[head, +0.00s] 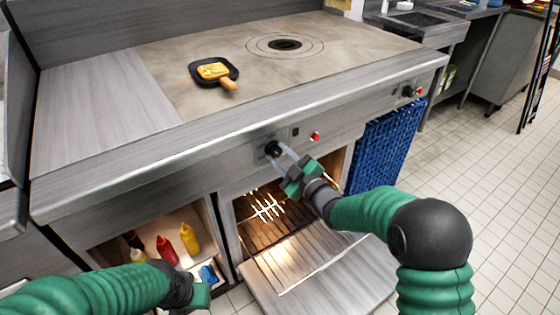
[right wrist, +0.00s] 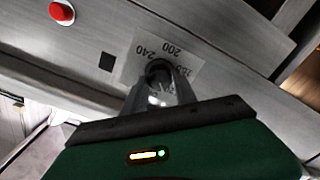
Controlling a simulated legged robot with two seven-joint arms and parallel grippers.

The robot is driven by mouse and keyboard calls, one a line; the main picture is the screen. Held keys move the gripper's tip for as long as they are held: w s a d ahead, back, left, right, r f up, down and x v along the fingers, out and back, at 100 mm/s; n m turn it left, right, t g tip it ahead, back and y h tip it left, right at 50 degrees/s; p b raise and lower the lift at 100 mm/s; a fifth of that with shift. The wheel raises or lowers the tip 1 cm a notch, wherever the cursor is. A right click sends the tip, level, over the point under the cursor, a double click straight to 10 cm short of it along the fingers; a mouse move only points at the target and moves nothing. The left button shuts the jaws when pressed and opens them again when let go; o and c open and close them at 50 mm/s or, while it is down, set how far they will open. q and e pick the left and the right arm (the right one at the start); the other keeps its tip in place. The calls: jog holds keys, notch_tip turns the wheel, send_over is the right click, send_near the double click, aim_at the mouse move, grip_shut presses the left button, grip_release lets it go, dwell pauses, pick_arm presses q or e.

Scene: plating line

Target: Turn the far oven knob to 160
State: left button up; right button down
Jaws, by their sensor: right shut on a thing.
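A dark oven knob (head: 272,148) sits on the steel front panel above the open oven. A second dark knob (head: 407,91) sits farther right on the same front. My right gripper (head: 277,153) is shut on the first knob, the left one of the two. In the right wrist view its fingers (right wrist: 160,92) close around the dark knob (right wrist: 158,68), over a pale dial plate (right wrist: 146,46). The dial shows 240 and 200; other figures are partly hidden, and the pointer cannot be made out. My left gripper (head: 202,293) is low at the left; its fingers are unclear.
The oven door (head: 330,270) hangs open below my right arm. A red light (head: 315,136) is right of the held knob. A pan (head: 214,73) with food stands on the cooktop. Red and yellow bottles (head: 189,238) stand in the lower shelf. A blue crate (head: 385,145) is at the right.

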jog(key=n+b, duration=0.1)
jog(key=n, duration=0.1)
jog(key=f+n+b, duration=0.1)
jog(key=shift+s+a+n+b, duration=0.1)
jog(key=shift+n+b, duration=0.25)
jog(key=shift+n, duration=0.05)
jog(key=n+b, duration=0.3)
jog(key=shift+f+n, duration=0.1)
jog(key=shift+n, duration=0.2)
jog(key=shift+n+b, duration=4.1)
jog(key=shift+n, duration=0.3)
jog(key=c, duration=1.3)
grip_release()
jog(key=shift+o, duration=1.4)
jog(key=shift+r, duration=0.2)
